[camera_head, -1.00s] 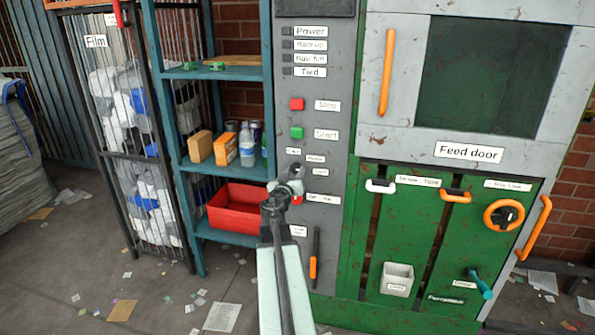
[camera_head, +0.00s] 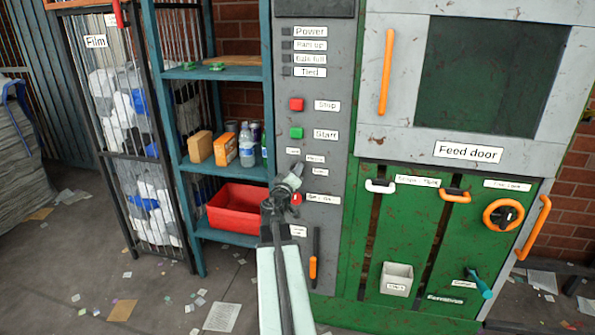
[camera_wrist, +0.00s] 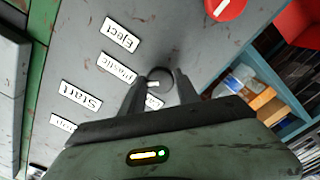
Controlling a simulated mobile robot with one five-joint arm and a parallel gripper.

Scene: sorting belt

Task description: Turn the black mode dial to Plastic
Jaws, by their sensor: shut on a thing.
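The black mode dial (camera_wrist: 160,76) sits on the grey control panel (camera_wrist: 190,28), between the two fingers of my gripper (camera_wrist: 159,82) in the wrist view. My gripper is shut on the dial, one finger at each side. The Plastic label (camera_wrist: 116,68) is just left of the dial there, upside down. Another label (camera_wrist: 154,101) is partly hidden behind the fingers. The dial's pointer cannot be read clearly. In the head view my gripper (camera_head: 291,178) reaches up to the panel and mostly covers the dial.
The red eject button (camera_wrist: 225,8) is close to the dial. Red stop (camera_head: 296,104) and green start (camera_head: 296,133) buttons sit above. A blue shelf (camera_head: 222,170) with a red bin (camera_head: 236,222) stands left of the panel. The green machine (camera_head: 350,255) stands right.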

